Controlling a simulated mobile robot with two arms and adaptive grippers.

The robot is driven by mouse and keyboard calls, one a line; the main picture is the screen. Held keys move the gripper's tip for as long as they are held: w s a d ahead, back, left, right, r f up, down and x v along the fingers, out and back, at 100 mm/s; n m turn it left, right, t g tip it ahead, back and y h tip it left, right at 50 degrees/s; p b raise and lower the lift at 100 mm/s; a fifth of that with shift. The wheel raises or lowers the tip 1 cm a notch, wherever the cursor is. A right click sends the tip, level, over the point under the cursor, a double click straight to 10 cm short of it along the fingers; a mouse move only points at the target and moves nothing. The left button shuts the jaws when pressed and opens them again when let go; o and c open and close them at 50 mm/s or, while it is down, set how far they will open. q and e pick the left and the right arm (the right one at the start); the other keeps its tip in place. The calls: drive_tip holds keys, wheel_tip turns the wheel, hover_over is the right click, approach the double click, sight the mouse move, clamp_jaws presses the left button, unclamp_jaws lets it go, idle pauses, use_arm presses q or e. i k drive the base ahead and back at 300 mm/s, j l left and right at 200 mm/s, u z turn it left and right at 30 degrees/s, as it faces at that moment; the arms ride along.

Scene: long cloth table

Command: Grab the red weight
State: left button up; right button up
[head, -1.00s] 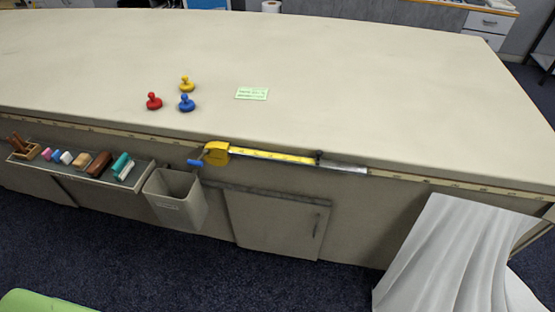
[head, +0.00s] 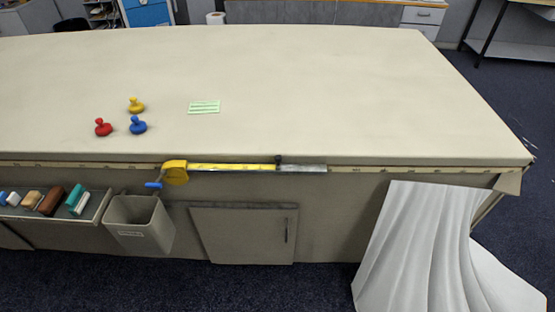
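The red weight (head: 103,128) stands upright on the cloth table (head: 330,90), toward the left and near the front edge. It has a round base and a knob on top. A blue weight (head: 138,126) stands just to its right, and a yellow weight (head: 136,105) stands behind the two. The three are close together but apart. Neither of my grippers shows in the head view.
A green card (head: 204,107) lies right of the weights. A yellow tape measure (head: 174,173) is at the front edge. Below hang a tray of several blocks (head: 92,212) and a grey bin (head: 140,226). White cloth (head: 420,250) drapes at right.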

sight(103, 130)
drive_tip(key=i+j, duration=0.15)
drive_tip(key=i+j+u, duration=0.1)
drive_tip(key=i+u, duration=0.6)
drive_tip(key=u, duration=0.15)
